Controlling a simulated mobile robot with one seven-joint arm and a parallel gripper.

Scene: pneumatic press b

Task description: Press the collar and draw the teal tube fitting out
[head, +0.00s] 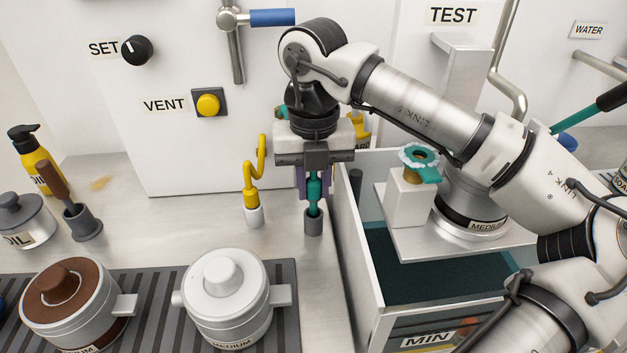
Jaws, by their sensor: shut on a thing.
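My gripper (314,190) points down in the middle of the head view. It is shut on an upright teal piece (314,187), which stands between its purple fingers. The lower end of this piece reaches into a small dark grey cup (313,224) on the bench. Whether it is seated in the cup or just above its bottom cannot be told. Another teal part, a ring with a tab (424,173), sits around a brass-coloured opening on a white block (407,205) to the right. I cannot tell from this view which teal part is the tube fitting, or make out a separate collar.
An open bin (362,290) with a dark floor lies right of my gripper, its wall close by. Two lidded pots (228,305) (78,310) stand in front. My arm spans the right side.

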